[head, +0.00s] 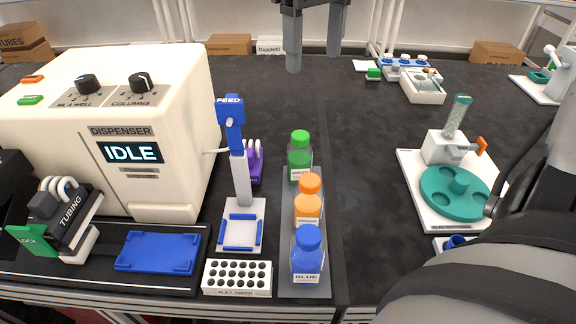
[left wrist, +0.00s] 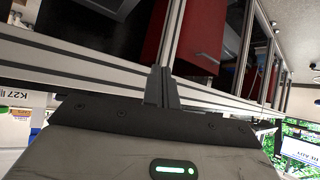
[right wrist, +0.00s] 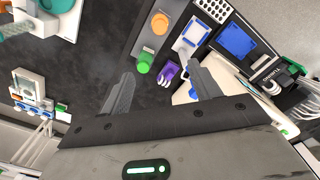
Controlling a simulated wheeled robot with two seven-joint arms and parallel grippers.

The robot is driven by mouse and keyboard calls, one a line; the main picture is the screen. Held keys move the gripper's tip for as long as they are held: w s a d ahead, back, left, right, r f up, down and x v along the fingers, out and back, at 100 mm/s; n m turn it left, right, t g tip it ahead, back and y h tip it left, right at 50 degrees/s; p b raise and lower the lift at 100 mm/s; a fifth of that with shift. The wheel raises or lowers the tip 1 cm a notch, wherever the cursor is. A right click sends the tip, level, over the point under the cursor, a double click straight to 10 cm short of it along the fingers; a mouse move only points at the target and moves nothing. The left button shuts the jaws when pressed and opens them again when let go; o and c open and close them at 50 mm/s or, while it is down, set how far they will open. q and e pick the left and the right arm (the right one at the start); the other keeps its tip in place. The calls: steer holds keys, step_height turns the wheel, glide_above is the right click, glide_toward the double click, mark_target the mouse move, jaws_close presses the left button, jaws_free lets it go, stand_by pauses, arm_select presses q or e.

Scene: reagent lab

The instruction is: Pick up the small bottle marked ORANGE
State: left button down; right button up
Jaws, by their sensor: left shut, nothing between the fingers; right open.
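The small bottle marked ORANGE (head: 308,207) stands upright on a dark strip on the bench, between the green bottle (head: 300,157) and the blue bottle (head: 307,256). In the right wrist view the orange bottle (right wrist: 159,23) shows from above near the top edge, beyond the green bottle (right wrist: 145,63). My right gripper (head: 314,52) is open and empty, at the top of the head view, apart from the bottles. Its two fingers (right wrist: 161,88) are spread in the right wrist view. My left gripper (left wrist: 162,86) is shut and empty, facing metal framing.
The dispenser (head: 131,150) reads IDLE at the left. The blue FEED stand (head: 232,110) and a white well rack (head: 237,278) are close left of the bottles. A teal carousel (head: 455,193) stands at the right.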

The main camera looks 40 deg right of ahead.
step_height(320, 180, down, 4)
steer(key=s+b, duration=0.2)
steer(key=b, duration=0.7)
glide_above(310, 180)
step_height(310, 180, down, 6)
step_height(310, 180, down, 10)
steer(key=shift+d+f+b, duration=0.1)
steer(key=shift+f+b, duration=0.1)
steer(key=shift+b, duration=0.75)
step_height(310, 180, down, 5)
steer(key=shift+f+b, duration=0.1)
steer(key=shift+b, duration=0.35)
arm_select(q)
steer(key=shift+n+t+h, duration=0.4)
steer(key=shift+t+h, duration=0.2)
steer(key=f, duration=0.1)
steer(key=d+f, duration=0.1)
steer(key=f, duration=0.1)
steer(key=d+f, duration=0.1)
steer(key=shift+s+f, duration=0.1)
steer(key=shift+f, duration=0.3)
arm_select(e)
jaws_close()
